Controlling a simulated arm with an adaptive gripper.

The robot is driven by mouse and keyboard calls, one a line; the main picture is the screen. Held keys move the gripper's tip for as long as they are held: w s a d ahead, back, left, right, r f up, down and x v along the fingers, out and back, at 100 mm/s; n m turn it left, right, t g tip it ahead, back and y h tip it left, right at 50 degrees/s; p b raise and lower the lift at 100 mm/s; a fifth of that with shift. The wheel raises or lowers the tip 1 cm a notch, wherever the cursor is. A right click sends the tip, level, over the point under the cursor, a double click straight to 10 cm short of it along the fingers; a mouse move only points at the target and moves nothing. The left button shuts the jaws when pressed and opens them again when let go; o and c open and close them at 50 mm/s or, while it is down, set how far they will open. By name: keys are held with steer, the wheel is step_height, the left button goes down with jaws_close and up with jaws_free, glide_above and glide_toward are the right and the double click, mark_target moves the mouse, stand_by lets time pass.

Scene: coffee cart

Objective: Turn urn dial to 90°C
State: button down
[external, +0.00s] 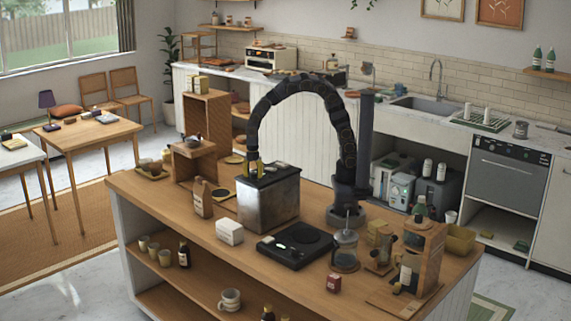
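A boxy steel container with a black top (270,205), which looks like the urn, stands on the wooden island counter. My arm arches over it from its base to the right. My gripper (254,168) points down at the left part of the black top, touching or just above it. Small yellowish parts show at the gripper's end; I cannot tell whether they are fingers or something else. The finger opening is too small to make out. I cannot make out a dial or its setting; the gripper may be hiding it.
A brown bag (203,198) and a white box (229,232) stand left of the urn. A black flat appliance (295,244) lies in front on the right. A glass press (345,252) and a wooden stand (434,255) are farther right. A wooden shelf unit (205,125) rises behind left.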

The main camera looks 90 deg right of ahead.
steer(key=shift+m, duration=0.4)
steer(key=m, duration=0.4)
steer(key=shift+m, duration=0.4)
steer(key=m, duration=1.2)
steer(key=shift+m, duration=0.4)
steer(key=m, duration=0.5)
steer(key=shift+m, duration=0.3)
steer(key=c, duration=0.7)
jaws_free()
steer(key=shift+o, duration=0.2)
